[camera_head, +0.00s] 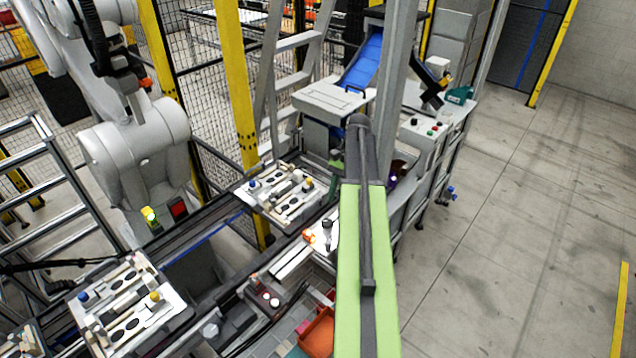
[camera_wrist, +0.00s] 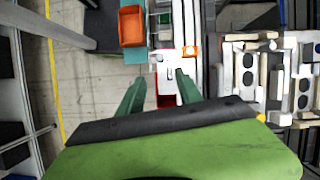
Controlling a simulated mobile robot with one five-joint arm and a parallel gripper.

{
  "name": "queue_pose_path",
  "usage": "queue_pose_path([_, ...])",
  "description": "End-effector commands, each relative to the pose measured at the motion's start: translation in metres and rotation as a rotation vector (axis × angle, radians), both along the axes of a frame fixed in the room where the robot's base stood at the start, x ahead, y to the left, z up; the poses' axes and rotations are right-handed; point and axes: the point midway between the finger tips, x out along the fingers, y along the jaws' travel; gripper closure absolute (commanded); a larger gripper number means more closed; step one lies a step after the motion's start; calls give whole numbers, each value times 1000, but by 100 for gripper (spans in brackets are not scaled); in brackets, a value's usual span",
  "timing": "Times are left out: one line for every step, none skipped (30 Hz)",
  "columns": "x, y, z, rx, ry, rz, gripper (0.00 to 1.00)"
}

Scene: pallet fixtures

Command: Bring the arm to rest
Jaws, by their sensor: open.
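My gripper (camera_wrist: 158,92) shows in the wrist view, its two dark green fingers spread apart with nothing between them. It hangs above a white plate with a red part (camera_wrist: 166,98) beside the conveyor line. In the head view my light green arm reaches forward over the right side of the line, and the fingers are mostly hidden behind it.
Pallet fixtures (camera_head: 285,196) sit on the conveyor, with another nearer one (camera_head: 128,312). An orange bin (camera_head: 318,335) stands low beside my arm, also in the wrist view (camera_wrist: 131,26). A large white robot arm (camera_head: 135,150) stands left. The floor (camera_head: 500,210) at right is clear.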

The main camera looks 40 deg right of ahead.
Motion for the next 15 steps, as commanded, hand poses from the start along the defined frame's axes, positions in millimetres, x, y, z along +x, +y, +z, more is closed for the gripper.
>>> queue_pose_path([0,0,0,0,0,0,58])
queue_pose_path([0,0,0,0,0,0,58])
queue_pose_path([0,0,0,0,0,0,58])
queue_pose_path([0,0,0,0,0,0,58])
queue_pose_path([1,1,-1,0,0,2,58])
queue_pose_path([5,6,-3,0,-1,13,58])
queue_pose_path([11,12,-5,0,-1,26,58])
queue_pose_path([18,21,-9,0,0,45,58])
queue_pose_path([32,38,-15,0,-1,80,58])
queue_pose_path([44,54,-20,0,-1,113,58])
queue_pose_path([55,75,-26,1,0,150,58])
queue_pose_path([68,107,-33,-1,0,206,58])
queue_pose_path([76,132,-40,-3,2,250,58])
queue_pose_path([82,159,-46,-8,3,294,58])
queue_pose_path([88,192,-54,-18,-1,352,58])
